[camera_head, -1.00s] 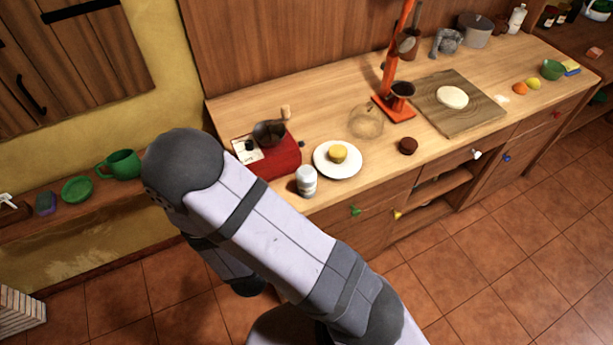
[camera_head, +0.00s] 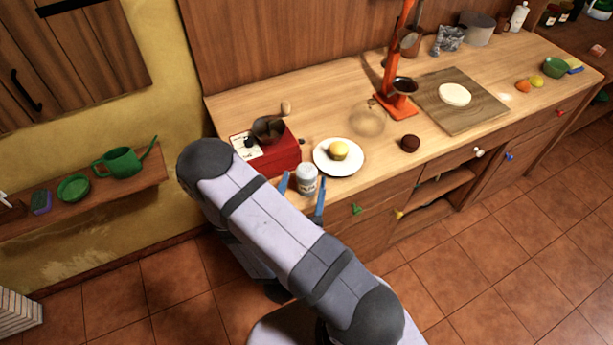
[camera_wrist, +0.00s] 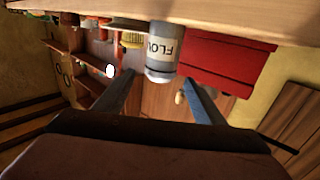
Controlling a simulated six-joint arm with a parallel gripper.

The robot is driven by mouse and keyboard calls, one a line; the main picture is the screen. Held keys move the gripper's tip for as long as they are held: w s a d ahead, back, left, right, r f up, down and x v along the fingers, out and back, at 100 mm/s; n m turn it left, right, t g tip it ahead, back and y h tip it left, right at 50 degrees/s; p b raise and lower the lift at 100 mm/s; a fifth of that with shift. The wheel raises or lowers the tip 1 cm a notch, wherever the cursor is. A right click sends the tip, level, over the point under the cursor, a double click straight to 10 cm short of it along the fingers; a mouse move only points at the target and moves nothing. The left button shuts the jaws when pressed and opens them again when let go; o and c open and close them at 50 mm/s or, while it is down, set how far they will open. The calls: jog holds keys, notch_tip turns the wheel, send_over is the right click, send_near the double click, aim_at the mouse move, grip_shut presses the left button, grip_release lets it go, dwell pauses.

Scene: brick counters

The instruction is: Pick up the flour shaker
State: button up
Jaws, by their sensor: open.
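The flour shaker (camera_head: 307,177) is a small grey-white cylinder standing upright at the counter's front edge, beside the red grinder and the white plate. In the wrist view the shaker (camera_wrist: 163,52) shows a cream label with the letters "FLO". My gripper (camera_head: 302,186) has its blue fingers spread, one on each side of the shaker in the head view. In the wrist view my gripper (camera_wrist: 158,82) is open, with the shaker just beyond and between the fingertips. I cannot tell whether either finger touches it.
A red grinder (camera_head: 272,158) stands left of the shaker. A white plate (camera_head: 326,163) with a yellow piece (camera_head: 339,151) on it lies close to the right. A small dark bowl (camera_head: 410,143) and a wooden board (camera_head: 485,107) are farther right.

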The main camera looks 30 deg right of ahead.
aim_at(307, 168)
jog(key=shift+w+d, duration=0.15)
jog(key=shift+w, duration=0.05)
jog(key=p+x, duration=0.3)
jog(key=x, duration=0.1)
jog(key=shift+d, duration=0.1)
jog(key=shift+w+d+f, duration=0.1)
jog(key=shift+w+d, duration=0.1)
jog(key=shift+w, duration=0.25)
jog(key=c, duration=1.2)
